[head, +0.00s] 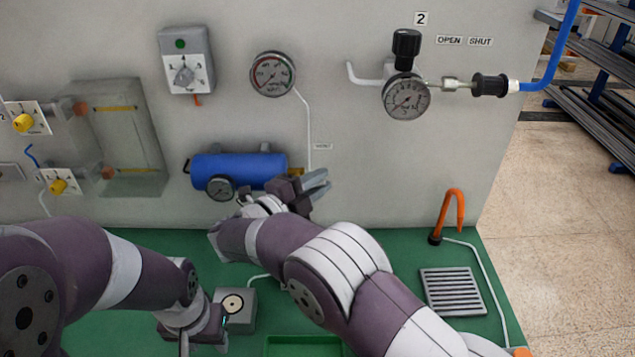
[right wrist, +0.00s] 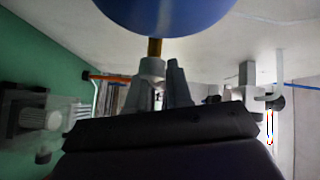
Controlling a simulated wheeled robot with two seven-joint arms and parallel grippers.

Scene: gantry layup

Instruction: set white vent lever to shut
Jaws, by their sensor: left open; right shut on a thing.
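A blue tank (head: 240,168) is mounted on the grey panel, with a brass fitting at its right end. In the right wrist view the tank (right wrist: 165,14) fills the top, and its brass stem (right wrist: 155,47) runs down to a pale grey-white piece (right wrist: 152,67) at the fingers. My right gripper (head: 318,184) is at the tank's right end, shut on this piece, which looks like the white vent lever. The fingers hide most of it, so its angle cannot be read. My left gripper (head: 205,342) is open, low at the front beside a grey box (head: 240,308).
A gauge (head: 272,74) with a thin white pipe hangs above the tank. A black-knobbed valve (head: 406,45) and gauge (head: 405,97) sit upper right, near OPEN and SHUT labels (head: 464,41). An orange hook (head: 452,210) and slotted grey plate (head: 453,291) are on the green bench.

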